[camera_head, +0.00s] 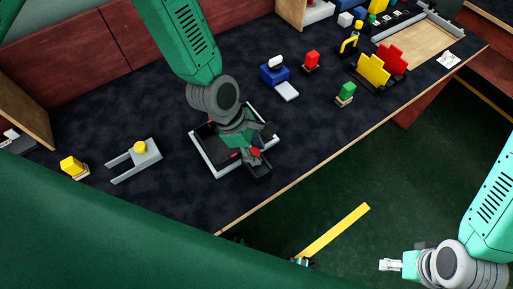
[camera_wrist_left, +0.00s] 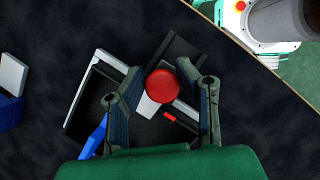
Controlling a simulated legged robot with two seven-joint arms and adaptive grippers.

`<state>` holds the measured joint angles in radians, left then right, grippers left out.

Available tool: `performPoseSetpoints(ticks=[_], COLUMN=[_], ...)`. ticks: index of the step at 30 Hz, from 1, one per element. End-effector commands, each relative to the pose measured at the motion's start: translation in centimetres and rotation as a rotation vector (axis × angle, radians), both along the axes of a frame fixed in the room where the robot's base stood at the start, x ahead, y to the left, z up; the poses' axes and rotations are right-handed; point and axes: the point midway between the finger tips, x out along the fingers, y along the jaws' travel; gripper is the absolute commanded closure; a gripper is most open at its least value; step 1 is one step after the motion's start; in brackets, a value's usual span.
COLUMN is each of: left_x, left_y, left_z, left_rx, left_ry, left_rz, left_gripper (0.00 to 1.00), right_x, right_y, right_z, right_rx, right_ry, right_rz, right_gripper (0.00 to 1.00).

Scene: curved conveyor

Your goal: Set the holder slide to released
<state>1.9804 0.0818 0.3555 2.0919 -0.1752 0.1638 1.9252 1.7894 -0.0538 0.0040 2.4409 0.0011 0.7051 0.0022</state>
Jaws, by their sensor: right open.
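The holder is a dark square tray with a light grey rim (camera_head: 206,157) on the dark table; it also shows in the wrist view (camera_wrist_left: 72,103). A red round knob (camera_wrist_left: 162,86) stands on its slide, a dark bar (camera_wrist_left: 180,50) that reaches past the rim in the wrist view. The knob shows in the head view too (camera_head: 255,152). My left gripper (camera_wrist_left: 172,84) is open above the holder, with one finger on each side of the knob. Whether they touch it I cannot tell. My right gripper (camera_head: 385,265) is open and empty, away from the table.
A grey forked part with a yellow knob (camera_head: 139,147) and a yellow block (camera_head: 72,166) lie left. A blue holder (camera_head: 273,75), red block (camera_head: 311,61) and green block (camera_head: 346,91) stand right of my left arm. Yellow stepped plate (camera_head: 373,70) stands further right.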

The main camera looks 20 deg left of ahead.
Motion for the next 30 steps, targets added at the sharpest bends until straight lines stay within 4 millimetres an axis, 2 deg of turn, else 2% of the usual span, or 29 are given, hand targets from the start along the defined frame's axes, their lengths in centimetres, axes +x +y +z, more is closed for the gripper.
performPoseSetpoints(ticks=[4, 12, 19, 20, 21, 22, 30], left_x=[-0.3, -2.6, -2.8, -2.8, -2.8, -2.8, -2.3], left_y=[0.1, -2.4, -2.5, -2.5, -2.4, -2.4, -2.4], left_z=[0.0, -0.1, -0.2, -0.2, -0.2, -0.2, -0.1], left_rx=[-0.004, 0.004, 0.006, 0.006, 0.006, 0.005, 0.000], left_ry=[0.003, 0.012, 0.015, 0.015, 0.015, 0.014, 0.007], left_rz=[0.000, -0.001, -0.002, -0.002, -0.002, -0.001, 0.001], left_gripper=[1.00, 1.00, 1.00, 0.69, 0.55, 0.51, 0.51], right_x=[0.0, 0.0, 0.0, 0.0, 0.0, 0.0, 0.0], right_y=[0.0, 0.0, 0.0, 0.0, 0.0, 0.0, 0.0], right_z=[0.2, 1.1, 1.0, 1.0, 1.0, 1.0, 1.0], right_rx=[0.000, 0.001, 0.001, 0.001, 0.000, 0.000, 0.001], right_ry=[0.000, 0.000, 0.000, 0.000, 0.000, 0.000, 0.000], right_rz=[0.001, 0.001, 0.001, 0.001, 0.001, 0.001, 0.001], right_gripper=[0.51, 0.51, 0.51, 0.51, 0.51, 0.51, 0.51])
